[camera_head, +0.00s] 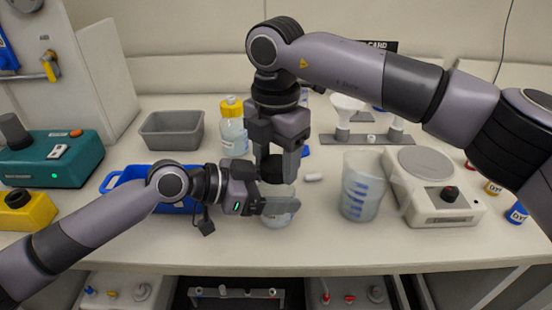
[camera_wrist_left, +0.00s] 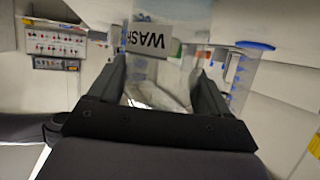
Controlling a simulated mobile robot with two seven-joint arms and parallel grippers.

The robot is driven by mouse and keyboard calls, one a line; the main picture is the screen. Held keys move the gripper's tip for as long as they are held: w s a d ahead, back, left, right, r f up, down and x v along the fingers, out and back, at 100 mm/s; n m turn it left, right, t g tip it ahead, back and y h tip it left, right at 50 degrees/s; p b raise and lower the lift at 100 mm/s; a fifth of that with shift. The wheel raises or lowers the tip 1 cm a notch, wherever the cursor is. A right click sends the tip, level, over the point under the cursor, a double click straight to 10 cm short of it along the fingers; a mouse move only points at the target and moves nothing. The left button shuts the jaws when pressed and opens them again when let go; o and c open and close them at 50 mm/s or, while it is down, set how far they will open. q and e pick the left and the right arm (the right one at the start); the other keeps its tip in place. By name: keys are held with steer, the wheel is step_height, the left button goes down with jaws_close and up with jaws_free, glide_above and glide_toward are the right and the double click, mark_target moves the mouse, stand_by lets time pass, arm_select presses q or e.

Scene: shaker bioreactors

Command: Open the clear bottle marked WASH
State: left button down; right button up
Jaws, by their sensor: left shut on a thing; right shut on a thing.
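The clear bottle marked WASH (camera_head: 278,219) stands upright on the bench at the front centre, largely hidden by my grippers. Its white WASH label (camera_wrist_left: 150,39) shows upside down in the left wrist view, between the fingers. My left gripper (camera_head: 277,204) comes in from the left and is shut on the bottle's body. My right gripper (camera_head: 279,158) points straight down above it, shut on the dark cap (camera_head: 279,170) at the bottle's top. Whether the cap is still seated on the neck is hidden.
A graduated beaker (camera_head: 362,190) and a white balance (camera_head: 436,200) stand to the right. A blue tray (camera_head: 112,182), grey bin (camera_head: 172,130) and yellow-capped bottle (camera_head: 233,135) are to the left and behind. The front edge is close.

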steer(key=o, duration=1.2)
steer(key=shift+c, duration=0.2)
steer(key=shift+r, duration=0.15)
step_height(320, 180, up, 4)
steer(key=shift+r, duration=0.15)
steer(key=shift+c, duration=0.4)
steer(key=m, duration=0.1)
steer(key=r+m, duration=0.1)
steer(key=m, duration=0.1)
steer(key=r+m, duration=0.1)
steer(key=m, duration=0.3)
steer(key=r+m, duration=0.1)
steer(key=m, duration=0.1)
steer(key=shift+r+m, duration=0.2)
steer(key=shift+m, duration=0.1)
steer(key=shift+f, duration=4)
steer(key=shift+c, duration=0.2)
